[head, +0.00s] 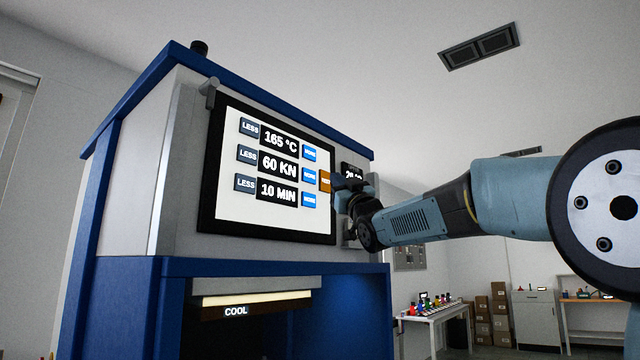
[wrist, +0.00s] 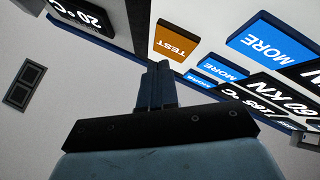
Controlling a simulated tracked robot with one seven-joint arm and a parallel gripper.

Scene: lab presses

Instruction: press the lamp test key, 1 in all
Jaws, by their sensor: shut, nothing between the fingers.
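The lamp test key is an orange key marked TEST (wrist: 176,42) on the press's touch panel. In the head view the orange key (head: 325,181) shows at the panel's right edge, partly covered by my gripper. My gripper (head: 338,184) is shut and empty, with its fingertips close to the panel at the key. In the wrist view the shut fingers (wrist: 157,68) point at the lower left part of the key. I cannot tell whether they touch it.
The panel (head: 225,213) also has blue MORE keys (wrist: 272,45), grey LESS keys (head: 245,185) and readouts of 165 °C, 60 KN and 10 MIN. A small 20 °C display (wrist: 82,14) sits beside it. A COOL sign (head: 236,311) shows below. A table with coloured items (head: 432,312) stands behind.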

